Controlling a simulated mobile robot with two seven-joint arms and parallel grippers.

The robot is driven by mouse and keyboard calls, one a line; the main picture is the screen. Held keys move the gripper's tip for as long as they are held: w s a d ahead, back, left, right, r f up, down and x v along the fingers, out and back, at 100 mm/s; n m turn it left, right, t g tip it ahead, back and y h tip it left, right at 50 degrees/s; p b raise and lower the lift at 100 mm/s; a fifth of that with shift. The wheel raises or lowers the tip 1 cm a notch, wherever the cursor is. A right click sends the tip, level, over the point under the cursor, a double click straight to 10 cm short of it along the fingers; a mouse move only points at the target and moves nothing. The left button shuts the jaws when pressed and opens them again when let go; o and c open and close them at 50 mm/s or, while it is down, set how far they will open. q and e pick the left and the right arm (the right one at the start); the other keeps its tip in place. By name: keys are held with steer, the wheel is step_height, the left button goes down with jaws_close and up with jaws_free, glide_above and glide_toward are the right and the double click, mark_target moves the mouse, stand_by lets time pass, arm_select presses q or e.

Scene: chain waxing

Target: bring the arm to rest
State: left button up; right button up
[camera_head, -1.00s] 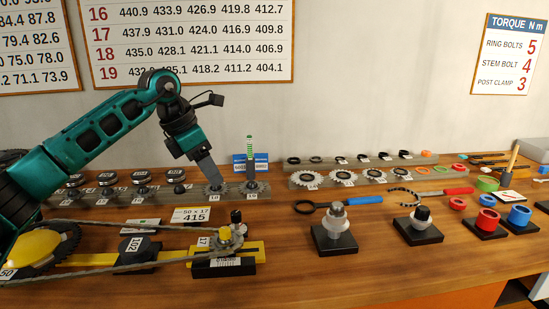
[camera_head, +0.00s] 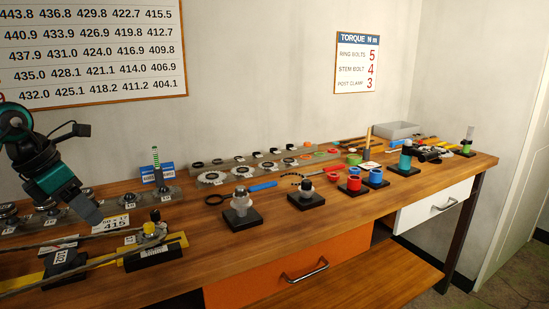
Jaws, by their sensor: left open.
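My left arm (camera_head: 30,150), teal and black, comes in at the left edge of the head view. Its left gripper (camera_head: 92,216) points down over the bench near the small "50 x 17 415" card (camera_head: 110,224). The gripper is open, and I see nothing held in it. The fingertips are partly merged with the dark parts behind them, so their height above the bench is hard to tell. My right gripper is not in view.
A yellow bar with a chain (camera_head: 170,240) lies in front of the gripper. Black-based posts (camera_head: 242,215) stand farther right.

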arm_select(q)
steer(key=s+d+f+n+t+h, duration=0.1)
steer(key=d+f+n+h, duration=0.3)
steer(key=d, duration=0.5)
steer(key=s+d+f+n+t+h, duration=0.1)
steer(key=d+f+h, duration=0.1)
steer(key=d+h, duration=0.6)
steer(key=s+d+f+n+t+h, duration=0.1)
steer(key=s+d+f+n+h, duration=0.15)
steer(key=d, duration=0.85)
steer(key=s+a+f+n+t+y, duration=0.1)
steer(key=s+a+f+n+y, duration=0.1)
steer(key=s+f+n+y, duration=0.3)
steer(key=s+a+f+n+t+y, duration=0.1)
steer(key=s+a+f+n+y, duration=0.2)
steer(key=f+n, duration=1)
steer(key=s+a+f+n+t+y, duration=0.2)
steer(key=s+f+n+y, duration=0.5)
steer(key=n, duration=0.8)
step_height(320, 180, down, 2)
steer(key=shift+s+a+f, duration=0.1)
steer(key=shift+s+a, duration=0.4)
steer(key=shift+s, duration=0.2)
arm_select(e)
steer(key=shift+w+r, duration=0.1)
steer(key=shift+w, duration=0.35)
